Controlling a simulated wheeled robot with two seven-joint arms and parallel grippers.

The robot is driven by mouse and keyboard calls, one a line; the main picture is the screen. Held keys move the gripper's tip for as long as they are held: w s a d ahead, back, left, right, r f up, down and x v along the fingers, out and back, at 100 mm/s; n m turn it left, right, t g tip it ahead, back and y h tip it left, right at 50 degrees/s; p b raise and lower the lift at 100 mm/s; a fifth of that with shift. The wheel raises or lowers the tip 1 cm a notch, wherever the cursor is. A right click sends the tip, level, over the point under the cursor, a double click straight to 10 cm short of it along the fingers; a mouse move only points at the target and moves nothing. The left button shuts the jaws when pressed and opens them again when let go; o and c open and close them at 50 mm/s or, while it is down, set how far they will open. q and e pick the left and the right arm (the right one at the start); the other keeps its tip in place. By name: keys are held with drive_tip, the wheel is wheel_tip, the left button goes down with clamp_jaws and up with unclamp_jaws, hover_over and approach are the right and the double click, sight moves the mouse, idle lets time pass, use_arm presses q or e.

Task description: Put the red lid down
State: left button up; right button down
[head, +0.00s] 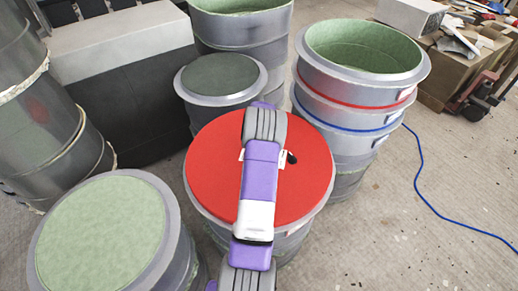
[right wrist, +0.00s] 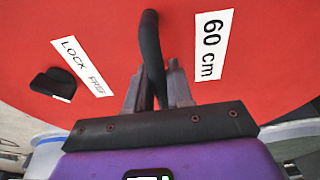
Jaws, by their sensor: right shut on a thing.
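The red lid (head: 212,160) is a round disc over a grey drum-shaped mould in the middle of the head view. In the right wrist view the red lid (right wrist: 110,30) fills the frame, with a "60 cm" label, a "LOCK" label and a small black catch (right wrist: 54,84). My right gripper (right wrist: 152,80) is shut on the lid's black handle (right wrist: 150,40). In the head view my right arm covers the lid's middle and hides the fingers. I cannot tell whether the lid touches the mould's rim. My left gripper is not in view.
A mould with a pale green top (head: 100,235) stands at front left. A dark-topped mould (head: 220,78) stands behind the lid. An open green-lined stack (head: 362,50) with red and blue bands stands at right. A blue cable (head: 425,180) crosses clear floor.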

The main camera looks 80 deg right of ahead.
drive_tip(key=c, duration=1)
unclamp_jaws()
wheel_tip(320, 180, up, 12)
drive_tip(key=a+p, duration=0.1)
drive_tip(key=p, duration=0.1)
drive_tip(key=shift+a, duration=0.4)
drive_tip(key=shift+w, duration=0.1)
